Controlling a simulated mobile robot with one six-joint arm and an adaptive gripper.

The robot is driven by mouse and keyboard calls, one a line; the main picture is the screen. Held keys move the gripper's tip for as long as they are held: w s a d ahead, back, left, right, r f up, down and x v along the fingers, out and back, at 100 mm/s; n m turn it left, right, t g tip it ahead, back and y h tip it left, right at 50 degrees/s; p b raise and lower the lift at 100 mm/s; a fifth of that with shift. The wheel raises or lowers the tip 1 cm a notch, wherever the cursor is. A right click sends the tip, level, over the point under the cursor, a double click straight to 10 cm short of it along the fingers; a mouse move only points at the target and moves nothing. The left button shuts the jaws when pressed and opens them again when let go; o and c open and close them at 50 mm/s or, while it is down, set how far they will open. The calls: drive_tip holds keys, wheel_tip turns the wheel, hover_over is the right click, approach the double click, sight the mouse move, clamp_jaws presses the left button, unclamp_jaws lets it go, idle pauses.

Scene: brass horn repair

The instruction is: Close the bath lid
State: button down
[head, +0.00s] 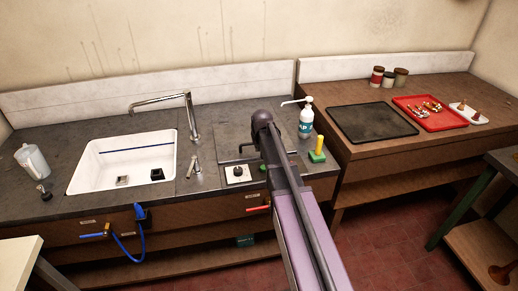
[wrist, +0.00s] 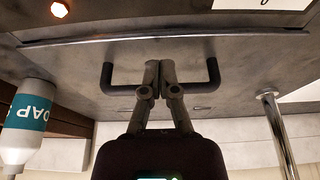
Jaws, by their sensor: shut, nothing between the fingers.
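The bath lid (head: 228,145) is a dark grey panel in the counter right of the sink. It appears to lie flat, level with the counter top, though my arm covers its right part. In the wrist view the lid (wrist: 75,70) fills the upper middle, with a bright straight edge strip. Its black bar handle (wrist: 213,72) shows bent ends on both sides of my gripper (wrist: 158,66). My gripper is shut and empty, its fingertips together in front of the handle's middle. Whether they touch the handle or lid I cannot tell. My gripper is hidden in the head view.
A soap bottle (head: 306,122) and a green block with a yellow handle (head: 318,150) stand right of the lid. A chrome tap (head: 190,115) and white sink (head: 95,166) are left. A white control plate (head: 238,174) lies in front. A red tray (head: 430,112) sits far right.

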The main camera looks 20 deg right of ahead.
drive_tip(key=p+v, duration=0.9)
drive_tip(key=v, duration=0.1)
drive_tip(key=shift+s, duration=0.35)
drive_tip(key=shift+a, duration=0.1)
drive_tip(key=s+a+f+g+b, duration=0.1)
drive_tip(key=s+a, duration=0.3)
drive_tip(key=s, duration=0.7)
drive_tip(key=s+a+f+g+b, duration=0.1)
drive_tip(key=s+a, duration=0.4)
drive_tip(key=s, duration=0.7)
drive_tip(key=shift+f+n+g, duration=0.4)
drive_tip(key=shift+f+g, duration=0.05)
drive_tip(key=shift+g, duration=0.45)
drive_tip(key=shift+d, duration=0.1)
idle(0.3)
